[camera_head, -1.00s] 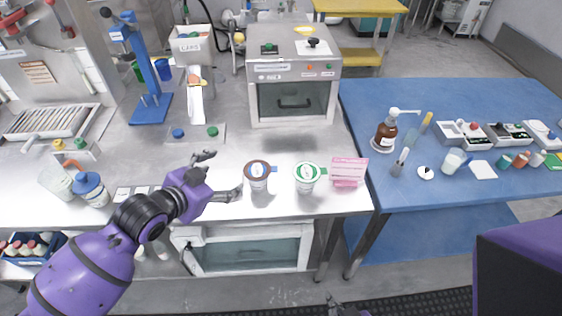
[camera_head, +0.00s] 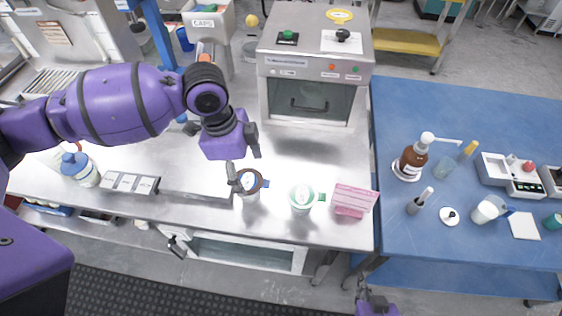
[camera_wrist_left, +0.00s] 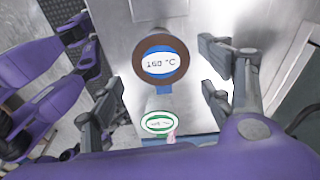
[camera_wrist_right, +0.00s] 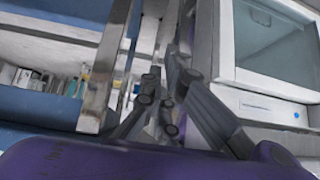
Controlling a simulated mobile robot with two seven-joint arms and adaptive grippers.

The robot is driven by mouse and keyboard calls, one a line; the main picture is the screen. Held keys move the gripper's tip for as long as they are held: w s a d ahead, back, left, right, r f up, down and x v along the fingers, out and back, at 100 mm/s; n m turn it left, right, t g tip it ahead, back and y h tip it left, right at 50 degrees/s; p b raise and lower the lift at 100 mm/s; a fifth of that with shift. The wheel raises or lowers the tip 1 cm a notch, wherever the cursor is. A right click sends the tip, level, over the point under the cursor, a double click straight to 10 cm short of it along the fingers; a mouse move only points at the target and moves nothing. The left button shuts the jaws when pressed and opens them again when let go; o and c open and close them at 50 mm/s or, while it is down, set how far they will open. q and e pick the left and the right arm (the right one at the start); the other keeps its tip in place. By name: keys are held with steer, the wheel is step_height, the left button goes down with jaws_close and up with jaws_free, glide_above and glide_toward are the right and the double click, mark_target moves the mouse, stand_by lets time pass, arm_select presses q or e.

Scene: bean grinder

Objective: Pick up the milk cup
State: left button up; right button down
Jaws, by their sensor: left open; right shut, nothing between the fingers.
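Two lidded white cups stand on the metal counter: one with a brown-rimmed lid (camera_head: 251,182), the other with a green-rimmed lid (camera_head: 302,197). Which one is the milk cup I cannot tell. My left gripper (camera_head: 244,165) is open and tilted down at the brown-rimmed cup, one finger by its left edge. In the left wrist view the brown-rimmed lid (camera_wrist_left: 160,60), reading "160 °C", lies ahead between the open fingers, and the green-rimmed lid (camera_wrist_left: 157,123) shows lower. My right gripper (camera_wrist_right: 165,112) is shut and empty, low in front of the counter; it also shows in the head view (camera_head: 370,292).
A pink card stand (camera_head: 352,199) stands right of the green-rimmed cup, near the counter edge. A metal oven (camera_head: 314,70) stands behind the cups. A blue table (camera_head: 430,255) at right holds a brown pump bottle (camera_head: 413,160) and a handled cup (camera_head: 488,209).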

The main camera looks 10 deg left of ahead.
mark_target(246, 182)
arm_select(q)
steer(key=f, duration=0.3)
steer(key=shift+s+a, duration=0.15)
steer(key=shift+s, duration=0.25)
steer(key=f, duration=0.3)
steer(key=shift+w+d+f, duration=0.3)
steer(key=shift+d+f, duration=0.05)
steer(key=shift+f, duration=0.35)
arm_select(e)
steer(key=shift+s+a, duration=0.15)
steer(key=shift+s, duration=0.5)
arm_select(q)
steer(key=c, duration=1.4)
steer(key=shift+o, duration=0.2)
